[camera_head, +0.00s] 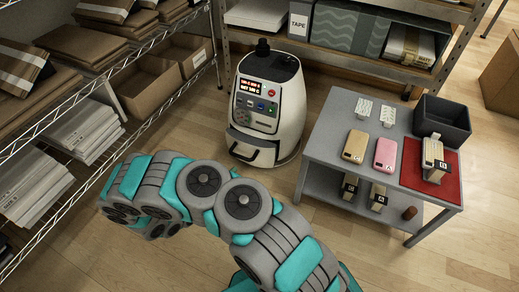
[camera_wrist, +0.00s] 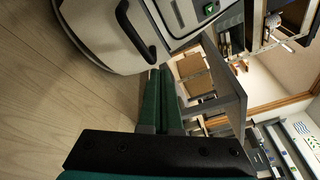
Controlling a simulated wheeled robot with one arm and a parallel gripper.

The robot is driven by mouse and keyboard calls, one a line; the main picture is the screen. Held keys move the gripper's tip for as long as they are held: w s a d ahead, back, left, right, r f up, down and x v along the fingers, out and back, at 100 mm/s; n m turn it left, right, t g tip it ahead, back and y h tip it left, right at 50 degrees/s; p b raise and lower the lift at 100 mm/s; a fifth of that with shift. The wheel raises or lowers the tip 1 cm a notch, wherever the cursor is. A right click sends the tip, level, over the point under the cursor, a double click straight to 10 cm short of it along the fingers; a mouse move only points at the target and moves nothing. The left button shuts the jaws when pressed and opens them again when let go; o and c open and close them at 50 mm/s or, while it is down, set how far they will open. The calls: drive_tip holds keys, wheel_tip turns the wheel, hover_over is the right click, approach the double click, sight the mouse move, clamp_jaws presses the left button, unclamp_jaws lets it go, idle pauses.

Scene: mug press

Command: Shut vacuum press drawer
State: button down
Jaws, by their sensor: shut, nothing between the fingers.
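The vacuum press (camera_head: 266,105) is a rounded white machine on the floor with a lit display and coloured buttons. Its drawer (camera_head: 262,158) is low on the front, with a dark band above the drawer front; how far out it stands is hard to tell. The dark drawer handle (camera_head: 240,155) also shows close up in the wrist view (camera_wrist: 136,33), where the picture is tilted. My gripper (camera_wrist: 163,72) has its green fingers together and empty, just below the handle in that picture; contact cannot be told. In the head view I cannot make out the fingertips.
A grey table (camera_head: 322,146) at the right holds phone cases, a red mat (camera_head: 412,170) and a black bin (camera_head: 442,120). A wire rack (camera_head: 110,75) with boxes and envelopes stands at the left, shelves (camera_head: 340,70) behind the press.

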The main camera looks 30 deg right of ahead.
drive_tip(key=s+d+n+g+p, duration=0.2)
drive_tip(key=s+d+n, duration=0.1)
drive_tip(key=n, duration=0.2)
approach(267, 147)
drive_tip(key=s+d, duration=0.3)
drive_tip(key=d, duration=0.1)
drive_tip(key=w+d, duration=0.1)
drive_tip(key=w+d+f, duration=0.1)
drive_tip(key=shift+w+d+n+h+b, duration=0.1)
drive_tip(key=shift+w+n+h+b, duration=0.2)
drive_tip(key=shift+w+h+b, duration=0.1)
drive_tip(key=shift+w+d, duration=0.2)
drive_tip(key=shift+w, duration=0.3)
drive_tip(key=shift+f, duration=0.1)
drive_tip(key=shift+w+d+b, duration=0.35)
drive_tip(key=shift+d+b, duration=0.05)
drive_tip(key=shift+d, duration=0.1)
drive_tip(key=shift+w+d, duration=0.45)
drive_tip(key=shift+d, duration=0.05)
drive_tip(key=shift+s, duration=0.15)
